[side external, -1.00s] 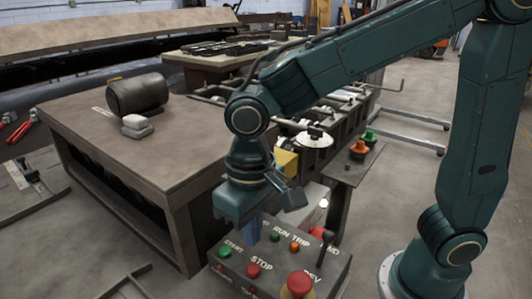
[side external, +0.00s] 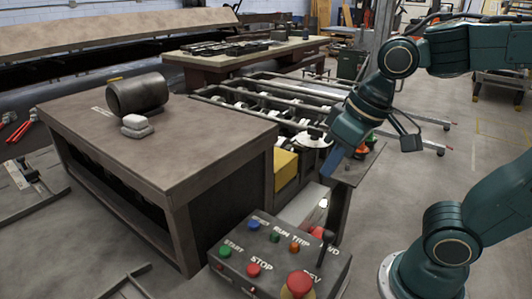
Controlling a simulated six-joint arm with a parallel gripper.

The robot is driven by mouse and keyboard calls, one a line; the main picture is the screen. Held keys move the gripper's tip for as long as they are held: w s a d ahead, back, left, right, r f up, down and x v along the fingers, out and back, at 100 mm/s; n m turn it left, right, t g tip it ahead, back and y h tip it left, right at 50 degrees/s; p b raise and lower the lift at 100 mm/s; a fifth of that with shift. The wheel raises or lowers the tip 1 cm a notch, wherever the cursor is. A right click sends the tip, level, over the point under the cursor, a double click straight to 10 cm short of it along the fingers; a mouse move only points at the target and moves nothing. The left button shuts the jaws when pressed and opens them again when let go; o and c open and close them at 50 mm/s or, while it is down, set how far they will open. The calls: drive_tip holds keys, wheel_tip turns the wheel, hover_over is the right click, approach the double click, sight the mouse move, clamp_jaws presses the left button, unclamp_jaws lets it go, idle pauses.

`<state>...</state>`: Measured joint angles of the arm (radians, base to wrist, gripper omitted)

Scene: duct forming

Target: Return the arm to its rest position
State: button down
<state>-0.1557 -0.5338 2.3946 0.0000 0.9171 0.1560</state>
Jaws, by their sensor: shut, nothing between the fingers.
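A large brown table (side external: 190,150) holds a dark metal cylinder (side external: 137,95) and pale stacked pads (side external: 136,127). The roller conveyor (side external: 260,100) runs behind it. A small side table (side external: 352,172) carries orange and green items. Open floor lies at right.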

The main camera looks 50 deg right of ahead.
drive_tip(key=shift+t+h, duration=0.3)
drive_tip(key=shift+t, duration=0.4)
drive_tip(key=shift+s+d+r, duration=0.1)
drive_tip(key=shift+s+d, duration=1.6)
drive_tip(key=shift+s, duration=0.15)
